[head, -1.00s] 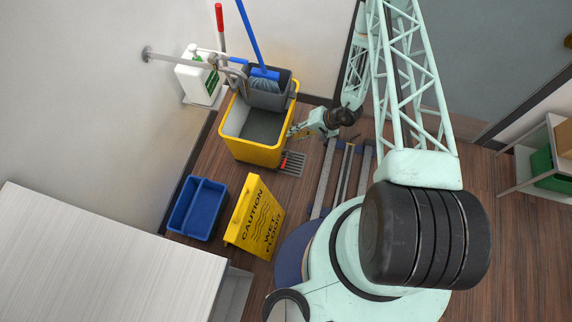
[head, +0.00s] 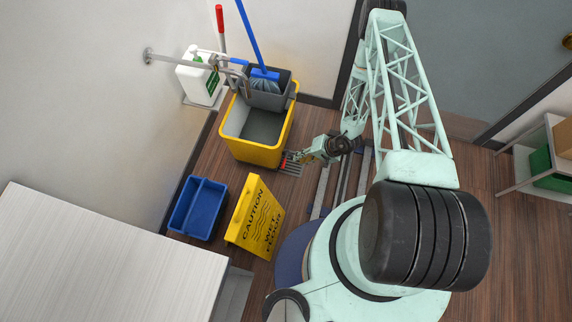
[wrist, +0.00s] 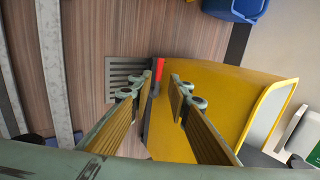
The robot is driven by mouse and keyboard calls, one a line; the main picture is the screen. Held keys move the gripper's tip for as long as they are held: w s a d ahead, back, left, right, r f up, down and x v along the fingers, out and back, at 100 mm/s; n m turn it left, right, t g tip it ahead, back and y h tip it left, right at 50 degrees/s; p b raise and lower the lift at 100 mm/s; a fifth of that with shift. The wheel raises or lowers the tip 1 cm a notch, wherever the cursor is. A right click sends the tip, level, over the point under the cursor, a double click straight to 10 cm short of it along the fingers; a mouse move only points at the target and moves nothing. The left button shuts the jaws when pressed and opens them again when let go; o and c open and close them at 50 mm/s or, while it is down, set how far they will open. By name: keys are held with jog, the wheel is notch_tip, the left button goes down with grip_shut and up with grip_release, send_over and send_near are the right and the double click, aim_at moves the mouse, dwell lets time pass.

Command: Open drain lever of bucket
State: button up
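The yellow mop bucket (head: 256,154) stands on the wood floor, and its yellow side (wrist: 220,97) fills the right of the wrist view. The drain lever has a red tip (wrist: 158,68) and a dark stem, and runs along the bucket's near side. In the head view the red lever (head: 284,160) shows small beside the bucket's lower corner. My gripper (wrist: 157,84) is open, with one finger on each side of the lever in the wrist view. The lever looks free between the fingers; depth and contact are hard to tell. My gripper (head: 304,157) is low beside the bucket.
A floor drain grate (wrist: 126,75) lies beside the lever. A grey wringer with a blue mop (head: 264,84) sits at the bucket's back. A yellow caution sign (head: 256,217) and a blue bin (head: 198,208) stand in front. Metal rails (wrist: 57,70) cross the floor.

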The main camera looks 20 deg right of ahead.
aim_at(284, 165)
jog(key=shift+b+x, duration=1.5)
jog(key=shift+x, duration=5.35)
jog(key=shift+c, duration=0.2)
grip_shut()
